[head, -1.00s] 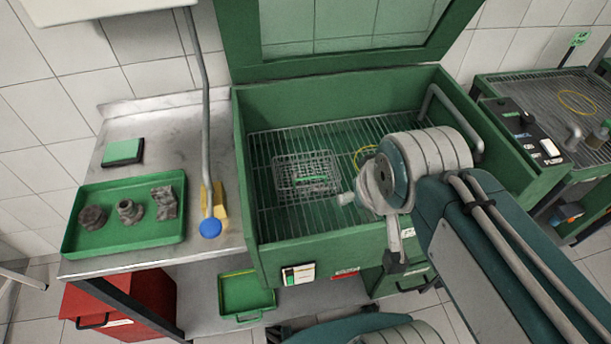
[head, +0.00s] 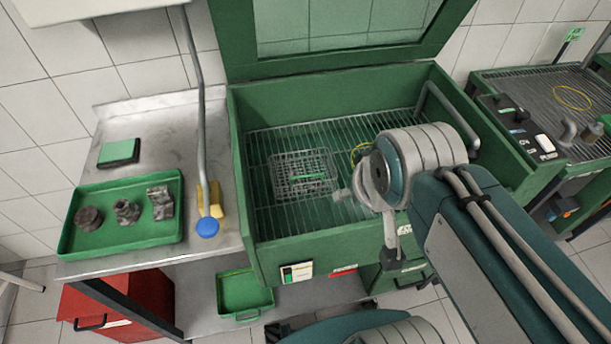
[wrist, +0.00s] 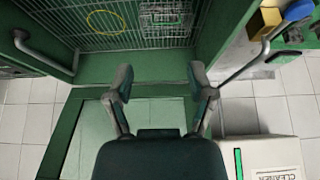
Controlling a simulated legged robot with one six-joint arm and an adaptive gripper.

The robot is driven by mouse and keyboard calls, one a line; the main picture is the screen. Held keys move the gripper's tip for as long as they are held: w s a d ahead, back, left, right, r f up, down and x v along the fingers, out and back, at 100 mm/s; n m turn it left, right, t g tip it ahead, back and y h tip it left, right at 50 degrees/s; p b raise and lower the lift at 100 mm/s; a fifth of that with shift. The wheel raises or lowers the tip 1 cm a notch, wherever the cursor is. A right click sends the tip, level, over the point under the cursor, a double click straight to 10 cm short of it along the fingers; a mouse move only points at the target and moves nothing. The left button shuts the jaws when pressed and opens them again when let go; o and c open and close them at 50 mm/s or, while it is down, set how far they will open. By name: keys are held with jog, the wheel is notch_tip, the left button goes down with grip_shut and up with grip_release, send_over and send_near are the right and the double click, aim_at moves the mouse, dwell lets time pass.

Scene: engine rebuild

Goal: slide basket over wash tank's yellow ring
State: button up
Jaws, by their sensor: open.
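The wire basket (head: 303,174) with a green handle rests on the grate inside the green wash tank (head: 330,238). It shows at the top edge of the wrist view (wrist: 165,18), partly cut off. The yellow ring (head: 359,154) lies on the grate to the right of the basket, partly hidden by my arm in the head view. The whole ring shows in the wrist view (wrist: 103,21), apart from the basket.
A steel bench left of the tank holds a green tray (head: 120,241) with dark metal parts. A grey pipe with a blue end (head: 207,228) hangs at the tank's left side. The raised green lid stands behind. Another grated station with a yellow ring (head: 574,98) is at right.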

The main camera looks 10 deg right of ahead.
jog(key=c, duration=0.5)
jog(key=shift+w+r, duration=0.1)
jog(key=shift+w, duration=0.25)
grip_shut()
jog(key=n+g, duration=0.6)
jog(key=n, duration=1.3)
send_over(268, 190)
notch_tip(268, 190, down, 24)
notch_tip(268, 190, down, 10)
jog(key=shift+r, duration=0.1)
